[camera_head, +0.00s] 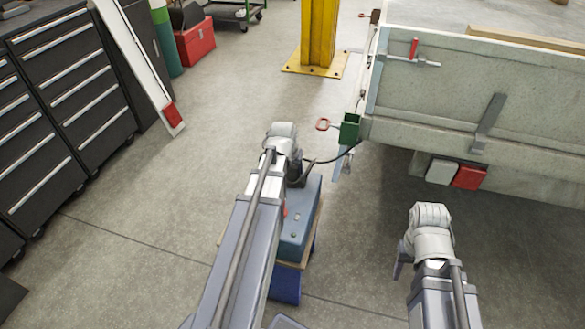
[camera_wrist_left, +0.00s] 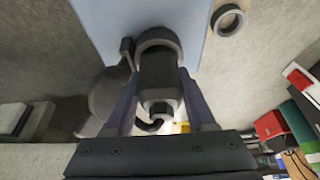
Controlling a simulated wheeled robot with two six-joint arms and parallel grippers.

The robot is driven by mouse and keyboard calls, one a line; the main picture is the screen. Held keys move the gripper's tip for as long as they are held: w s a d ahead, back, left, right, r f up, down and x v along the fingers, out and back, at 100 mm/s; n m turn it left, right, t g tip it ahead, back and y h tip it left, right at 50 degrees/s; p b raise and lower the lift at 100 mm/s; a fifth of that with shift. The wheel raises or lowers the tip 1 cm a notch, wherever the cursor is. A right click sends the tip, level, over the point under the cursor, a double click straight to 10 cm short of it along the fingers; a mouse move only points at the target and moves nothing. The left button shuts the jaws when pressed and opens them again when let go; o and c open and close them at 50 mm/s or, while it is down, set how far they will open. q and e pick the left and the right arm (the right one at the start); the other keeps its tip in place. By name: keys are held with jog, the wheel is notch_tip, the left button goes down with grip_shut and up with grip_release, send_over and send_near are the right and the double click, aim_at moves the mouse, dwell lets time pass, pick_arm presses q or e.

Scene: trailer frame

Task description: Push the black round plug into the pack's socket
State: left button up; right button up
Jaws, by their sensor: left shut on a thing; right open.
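The pack (camera_head: 305,205) is a blue-grey box on a small stand, beside my left forearm. My left gripper (camera_head: 296,178) is at its far end, partly hidden by the arm. In the left wrist view my left gripper (camera_wrist_left: 160,108) is shut on the black round plug (camera_wrist_left: 158,78). The plug's front end meets a dark ring, apparently the socket (camera_wrist_left: 157,36), on the pack's pale blue face. How deep it sits cannot be told. A round dark flap (camera_wrist_left: 108,92) hangs beside it. My right gripper (camera_head: 400,262) is open, mostly hidden behind its wrist, away from the pack.
A black cable (camera_head: 337,158) runs from the plug area to the trailer (camera_head: 470,95), near a green box (camera_head: 350,128) with a red handle. A yellow post (camera_head: 320,35) stands behind. Drawer cabinets (camera_head: 65,90) line the left. The floor between is clear.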

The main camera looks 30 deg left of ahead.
pick_arm(q)
jog(key=shift+f, duration=0.3)
jog(key=o, duration=0.9)
jog(key=shift+o, duration=0.2)
jog(key=shift+d, duration=0.1)
jog(key=shift+c, duration=0.8)
jog(key=shift+o, duration=1.2)
jog(key=shift+r, duration=0.15)
